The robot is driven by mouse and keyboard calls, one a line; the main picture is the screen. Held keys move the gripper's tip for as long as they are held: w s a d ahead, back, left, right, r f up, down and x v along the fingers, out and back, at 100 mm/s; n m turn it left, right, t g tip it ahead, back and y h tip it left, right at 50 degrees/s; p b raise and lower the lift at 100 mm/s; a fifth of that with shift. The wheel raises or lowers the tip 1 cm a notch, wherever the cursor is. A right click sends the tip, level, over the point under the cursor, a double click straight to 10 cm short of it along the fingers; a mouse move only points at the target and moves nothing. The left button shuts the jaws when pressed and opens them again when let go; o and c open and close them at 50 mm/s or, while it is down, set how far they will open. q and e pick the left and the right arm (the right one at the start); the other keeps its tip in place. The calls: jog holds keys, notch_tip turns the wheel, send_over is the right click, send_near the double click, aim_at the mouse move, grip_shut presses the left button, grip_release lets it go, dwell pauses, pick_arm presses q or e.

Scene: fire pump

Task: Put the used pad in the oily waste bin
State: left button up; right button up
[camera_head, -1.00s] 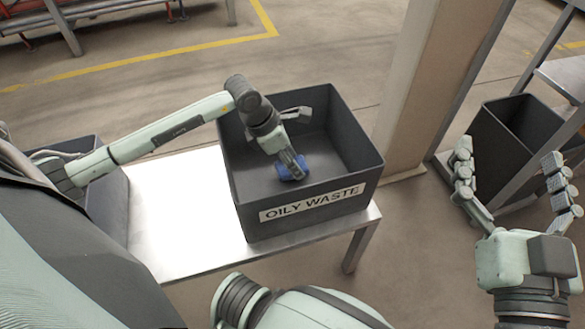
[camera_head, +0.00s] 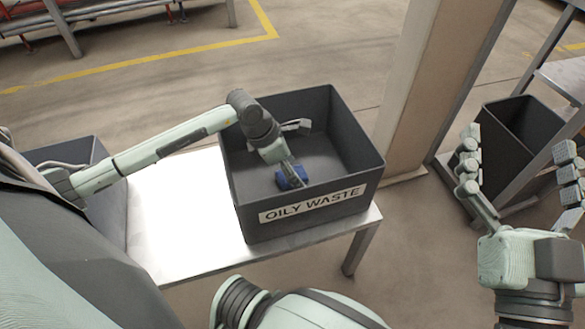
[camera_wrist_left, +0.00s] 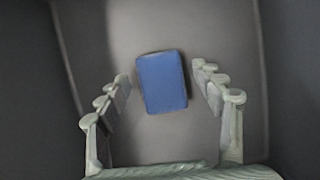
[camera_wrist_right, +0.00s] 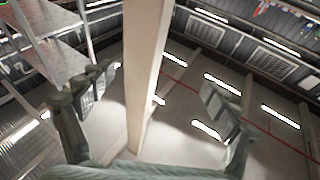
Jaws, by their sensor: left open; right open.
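The used pad (camera_head: 291,179) is a blue block inside the dark grey oily waste bin (camera_head: 352,180). In the left wrist view the pad (camera_wrist_left: 162,82) shows whole, with grey bin floor around it. My left gripper (camera_head: 296,153) reaches into the bin from the left. It is open, with its fingers on both sides of the pad's picture and gaps on each side. A finger hides part of the pad in the head view. I cannot tell whether the pad rests flat on the floor. My right gripper (camera_head: 520,165) is open and empty, right of the bin.
The bin, labelled OILY WASTE, stands on a metal table (camera_head: 180,215) whose left part is bare. Another grey bin (camera_head: 75,152) is at the left. A beige column (camera_head: 425,90) stands behind right, near a dark open bin (camera_head: 515,135) under a rack.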

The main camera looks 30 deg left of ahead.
pick_arm(q)
jog(key=shift+r, duration=0.1)
jog(key=shift+r, duration=0.15)
jog(key=p+v, duration=0.1)
jog(key=v, duration=1)
jog(key=shift+s+r+p, duration=0.15)
jog(key=shift+r+p, duration=0.15)
jog(key=shift+p, duration=0.05)
pick_arm(e)
notch_tip(320, 180, down, 8)
jog(key=w+d+g+h, duration=0.1)
jog(key=d+g+h, duration=0.1)
jog(key=g, duration=0.1)
jog(key=shift+w+d+g+h, duration=0.3)
jog(key=shift+d+g+h, duration=0.05)
jog(key=shift+g+h, duration=0.05)
